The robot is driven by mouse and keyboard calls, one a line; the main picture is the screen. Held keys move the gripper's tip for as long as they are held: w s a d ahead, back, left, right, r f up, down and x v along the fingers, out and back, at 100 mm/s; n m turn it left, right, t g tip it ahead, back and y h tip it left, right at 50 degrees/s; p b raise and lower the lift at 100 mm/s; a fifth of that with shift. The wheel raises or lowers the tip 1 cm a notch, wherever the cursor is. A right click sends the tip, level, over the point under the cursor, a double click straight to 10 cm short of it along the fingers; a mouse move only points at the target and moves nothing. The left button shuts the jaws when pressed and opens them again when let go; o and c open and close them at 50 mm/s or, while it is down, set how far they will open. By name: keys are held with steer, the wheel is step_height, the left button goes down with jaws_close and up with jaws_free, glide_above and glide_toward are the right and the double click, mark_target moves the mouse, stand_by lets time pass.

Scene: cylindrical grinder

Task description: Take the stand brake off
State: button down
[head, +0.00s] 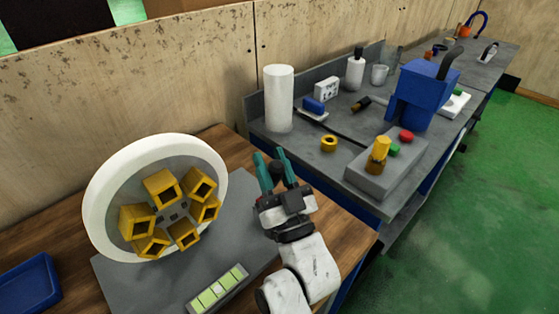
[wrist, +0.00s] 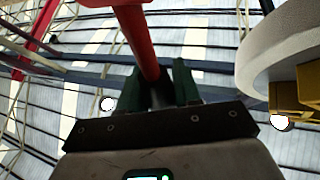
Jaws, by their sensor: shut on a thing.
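My gripper (head: 271,157) is beside the right edge of a white wheel (head: 100,190) that carries a ring of yellow square blocks (head: 161,187). In the wrist view my green fingers stand on either side of a red bar (wrist: 143,45), and the jaws are shut on it. The bar runs up from between the fingers to a thicker red piece (wrist: 105,2) at the top edge. I cannot see the red bar in the head view. I cannot tell from the pictures whether this bar is the stand brake. The wheel's rim (wrist: 250,55) shows at the wrist view's upper right.
A grey plate (head: 125,285) and a level-like strip with green cells (head: 217,290) lie in front of the wheel. A blue tray (head: 28,285) is at the left. The bench at right holds a white cylinder (head: 279,98), a yellow ring (head: 329,144) and a grey button box (head: 375,182).

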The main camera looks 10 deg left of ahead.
steer(key=shift+s+d+f+m+t+b, duration=0.1)
steer(key=shift+s+d+m+t+b, duration=0.1)
steer(key=shift+m+t+b, duration=0.25)
steer(key=shift+d, duration=0.1)
steer(key=c, duration=0.9)
jaws_free()
steer(key=shift+s+f, duration=0.1)
steer(key=s+d, duration=0.2)
steer(key=s, duration=0.1)
steer(key=s+d+b, duration=0.1)
steer(key=s+d, duration=0.1)
steer(key=s, duration=0.2)
steer(key=s+d+b, duration=0.1)
steer(key=s+d, duration=0.1)
steer(key=s, duration=0.2)
steer(key=shift+d+f, duration=0.2)
steer(key=shift+d, duration=0.1)
